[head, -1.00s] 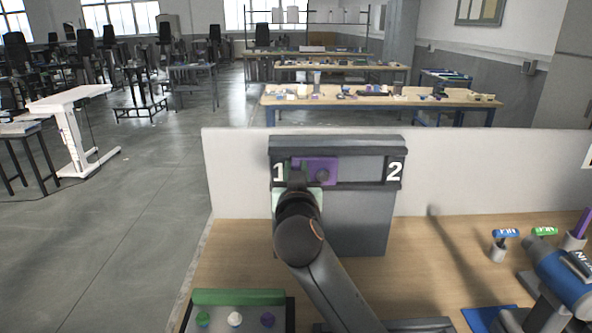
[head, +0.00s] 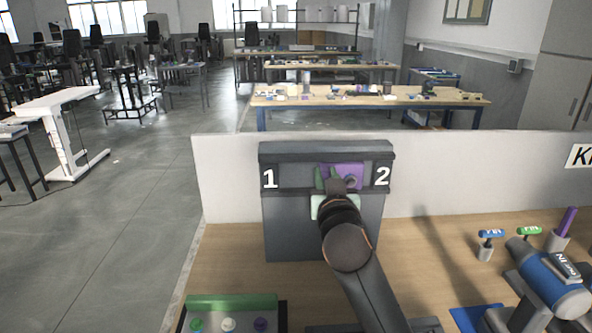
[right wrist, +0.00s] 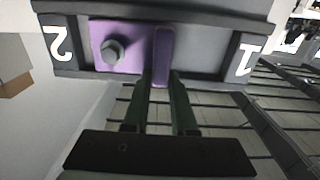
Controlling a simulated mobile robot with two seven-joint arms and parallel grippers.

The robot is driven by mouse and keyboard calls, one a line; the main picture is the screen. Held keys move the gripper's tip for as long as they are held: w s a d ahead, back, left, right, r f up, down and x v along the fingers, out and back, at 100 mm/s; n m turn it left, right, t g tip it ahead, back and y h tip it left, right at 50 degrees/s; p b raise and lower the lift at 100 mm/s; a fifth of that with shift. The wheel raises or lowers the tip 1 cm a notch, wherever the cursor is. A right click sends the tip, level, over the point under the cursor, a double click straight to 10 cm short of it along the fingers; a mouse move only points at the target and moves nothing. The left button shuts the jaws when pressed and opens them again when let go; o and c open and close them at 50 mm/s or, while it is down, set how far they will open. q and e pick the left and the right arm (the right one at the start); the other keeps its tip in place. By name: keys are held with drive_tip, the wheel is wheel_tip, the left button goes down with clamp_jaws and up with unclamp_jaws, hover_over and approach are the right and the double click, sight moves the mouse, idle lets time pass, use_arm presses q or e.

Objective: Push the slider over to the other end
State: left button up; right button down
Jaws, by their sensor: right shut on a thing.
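The slider is a purple plate (head: 350,169) with a round grey knob and an upright purple fin. It sits in the slot of a dark grey panel (head: 290,225), close to the end marked 2 and away from the end marked 1. The right wrist view shows the slider (right wrist: 105,30) upside down, with a narrow gap before the 2 mark. My right gripper (head: 336,186) is at the slider; in the wrist view its dark green fingers (right wrist: 162,85) are on either side of the fin, shut on it. My left gripper is not in view.
A low white wall (head: 230,175) stands behind the panel. A tray with green, white and purple knobs (head: 228,324) lies at the front left. A blue device (head: 552,280) and small holders with coloured tags (head: 485,253) stand to the right on the wooden bench.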

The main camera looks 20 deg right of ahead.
drive_tip(key=d, duration=0.2)
drive_tip(key=shift+s+d, duration=0.3)
drive_tip(key=shift+s, duration=0.05)
drive_tip(key=c, duration=0.7)
unclamp_jaws()
drive_tip(key=shift+d, duration=0.15)
drive_tip(key=shift+c, duration=0.2)
drive_tip(key=b, duration=0.1)
approach(338, 168)
drive_tip(key=v, duration=0.6)
